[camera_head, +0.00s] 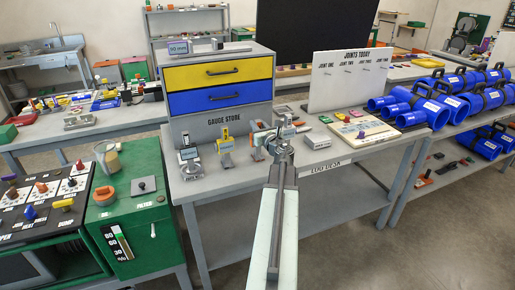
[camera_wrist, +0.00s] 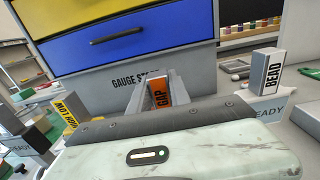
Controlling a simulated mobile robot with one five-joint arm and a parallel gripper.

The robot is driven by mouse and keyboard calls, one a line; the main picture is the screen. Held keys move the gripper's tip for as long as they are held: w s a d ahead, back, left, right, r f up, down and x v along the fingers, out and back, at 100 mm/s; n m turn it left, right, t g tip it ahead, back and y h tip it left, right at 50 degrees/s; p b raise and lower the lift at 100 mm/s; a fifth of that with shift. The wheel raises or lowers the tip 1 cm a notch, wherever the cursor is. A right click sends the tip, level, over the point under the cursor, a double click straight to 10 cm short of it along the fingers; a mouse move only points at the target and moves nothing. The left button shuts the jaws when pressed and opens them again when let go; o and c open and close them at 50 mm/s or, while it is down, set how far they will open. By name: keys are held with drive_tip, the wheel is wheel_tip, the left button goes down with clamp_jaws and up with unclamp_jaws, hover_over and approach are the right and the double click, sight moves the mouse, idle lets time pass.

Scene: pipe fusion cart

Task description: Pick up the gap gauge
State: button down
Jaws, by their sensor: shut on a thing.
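The gap gauge (camera_wrist: 158,90), an orange block with a black GAP label, stands in the middle of the wrist view. My gripper (camera_wrist: 156,100) has a grey finger on each side of it and is shut on it. The gauge's lower part is hidden behind my gripper body. In the head view my gripper (camera_head: 278,142) is over the desk in front of the gauge store, and an orange part (camera_head: 257,153) shows just left of it. I cannot tell whether the gauge is clear of the desk.
The yellow high-low gauge (camera_wrist: 65,112) is on the left and the bead gauge (camera_wrist: 266,72) on the right, both close by. The gauge store (camera_head: 219,95) with yellow and blue drawers stands behind.

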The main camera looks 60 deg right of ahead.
idle(0.3)
wheel_tip(320, 180, up, 10)
drive_tip(key=p, duration=1)
drive_tip(key=shift+r, duration=0.15)
